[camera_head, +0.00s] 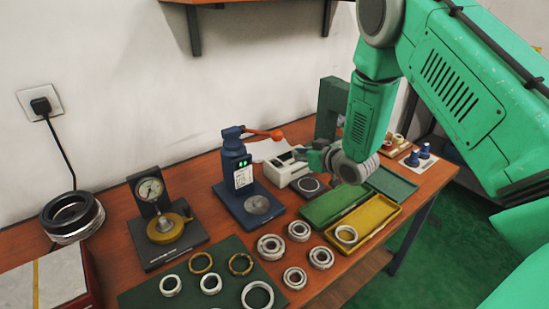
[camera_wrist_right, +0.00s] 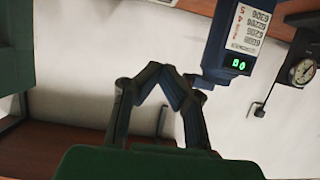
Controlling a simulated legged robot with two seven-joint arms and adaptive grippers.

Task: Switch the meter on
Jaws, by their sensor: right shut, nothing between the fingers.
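The meter's switch cannot be made out. I cannot identify the meter in the wrist view. My left gripper is out of view.
The blue press (camera_head: 240,175) with an orange lever and green lights stands close left of the meter. A dial gauge stand (camera_head: 165,222) is further left. Bearing rings (camera_head: 271,246) and green and yellow trays (camera_head: 335,202) fill the front. A green block (camera_head: 329,103) stands behind my gripper.

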